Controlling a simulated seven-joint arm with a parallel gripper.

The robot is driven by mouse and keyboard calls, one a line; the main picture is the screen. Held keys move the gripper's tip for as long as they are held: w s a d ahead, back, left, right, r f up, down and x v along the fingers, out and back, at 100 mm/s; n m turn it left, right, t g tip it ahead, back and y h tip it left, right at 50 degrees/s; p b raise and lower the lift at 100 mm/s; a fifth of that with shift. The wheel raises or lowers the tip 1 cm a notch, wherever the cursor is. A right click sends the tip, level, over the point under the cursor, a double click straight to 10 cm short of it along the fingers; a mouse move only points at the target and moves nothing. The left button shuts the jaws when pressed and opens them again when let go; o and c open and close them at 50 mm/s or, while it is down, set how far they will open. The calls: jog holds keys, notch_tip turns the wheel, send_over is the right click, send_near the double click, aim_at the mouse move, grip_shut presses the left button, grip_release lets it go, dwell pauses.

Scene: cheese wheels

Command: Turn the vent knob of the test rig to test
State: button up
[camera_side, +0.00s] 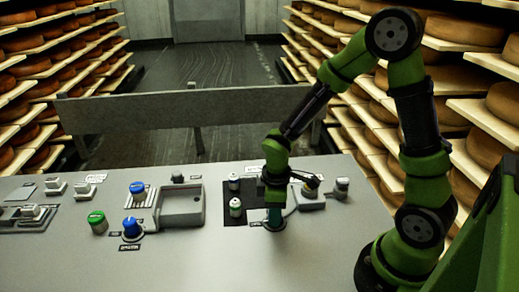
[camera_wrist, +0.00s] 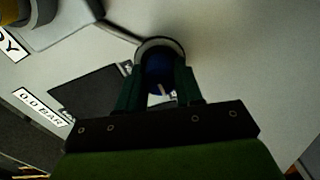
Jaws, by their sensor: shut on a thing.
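A round blue knob (camera_wrist: 158,72) with a pale pointer mark sits in a grey ring on the panel in the wrist view. My gripper (camera_wrist: 161,88) points down with its two dark green fingers on either side of this knob, shut on it. In the side view my gripper (camera_side: 274,216) is down at the panel, right of the dark mat, and its fingers mostly hide the knob. I cannot read a vent label or the knob's setting marks.
Small pale canisters (camera_side: 235,207) stand on the dark mat (camera_side: 231,221) just left of my gripper. A grey tray (camera_side: 163,220), another blue knob (camera_side: 131,228) and a green knob (camera_side: 97,222) lie farther left. A 0.0 BAR label (camera_wrist: 42,107) is near. The panel's front is clear.

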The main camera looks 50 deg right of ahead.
dwell(0.3)
jog(key=o, duration=1)
jog(key=shift+o, duration=0.2)
jog(key=shift+r, duration=0.1)
notch_tip(320, 180, up, 17)
